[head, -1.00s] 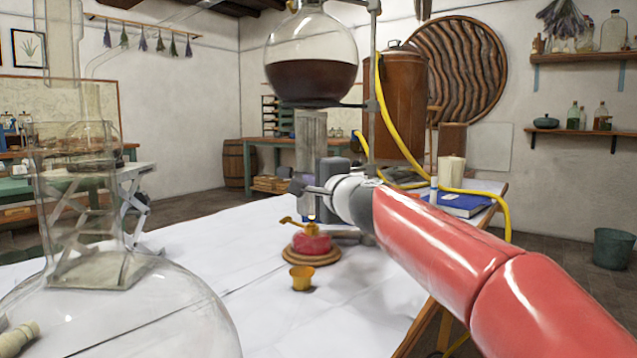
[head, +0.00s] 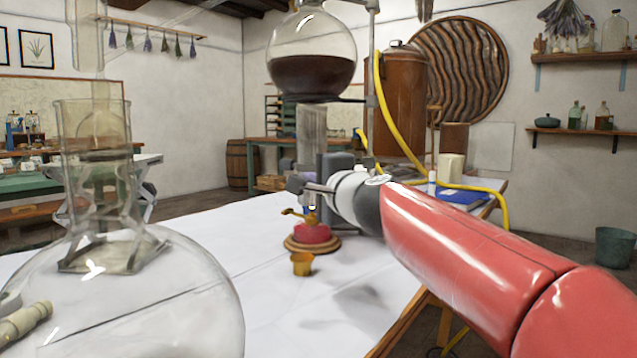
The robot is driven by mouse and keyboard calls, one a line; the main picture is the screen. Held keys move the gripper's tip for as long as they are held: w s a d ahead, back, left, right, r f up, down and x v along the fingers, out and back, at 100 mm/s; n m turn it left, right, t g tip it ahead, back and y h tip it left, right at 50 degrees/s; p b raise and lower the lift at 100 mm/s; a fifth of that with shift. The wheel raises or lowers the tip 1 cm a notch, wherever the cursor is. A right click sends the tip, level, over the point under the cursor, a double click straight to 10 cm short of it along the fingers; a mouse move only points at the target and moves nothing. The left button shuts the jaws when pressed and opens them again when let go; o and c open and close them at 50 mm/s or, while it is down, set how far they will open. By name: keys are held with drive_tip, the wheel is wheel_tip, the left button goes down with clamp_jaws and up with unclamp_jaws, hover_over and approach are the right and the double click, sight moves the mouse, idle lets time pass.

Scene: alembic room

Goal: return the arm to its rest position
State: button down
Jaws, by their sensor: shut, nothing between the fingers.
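My red arm reaches in from the lower right of the head view. My gripper (head: 306,187) is at its far end, small and dark, with its jaws shut and empty. It is above the table, over and just behind a red burner (head: 311,233) on a round wooden base, as seen in the picture. Whether it touches anything there I cannot tell. My wrist hides part of the stand behind it.
A large glass vessel (head: 130,290) fills the left foreground. A round flask of dark liquid (head: 312,75) hangs above the gripper on a stand. A small brass cup (head: 302,264) stands before the burner. A yellow hose (head: 388,115) runs behind my arm. The white table (head: 230,238) has free room left.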

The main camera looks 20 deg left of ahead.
drive_tip(key=s, duration=0.6)
drive_tip(key=s+d+f+n+g+h+p, duration=0.2)
drive_tip(key=s+d+f, duration=0.5)
drive_tip(key=d, duration=0.5)
drive_tip(key=s+d+f+n+g+h+p, duration=0.2)
drive_tip(key=s+d+f+n+g+h, duration=0.1)
drive_tip(key=s+d+f+h, duration=0.3)
drive_tip(key=s+d+f+n+g+h+p, duration=0.2)
drive_tip(key=s+d+f+n+h+p, duration=0.1)
drive_tip(key=s+d+f, duration=0.6)
drive_tip(key=d+f+n+h, duration=0.1)
drive_tip(key=d+f, duration=0.3)
drive_tip(key=d, duration=0.5)
drive_tip(key=shift+s+f+h, duration=0.2)
drive_tip(key=shift+s+h, duration=0.1)
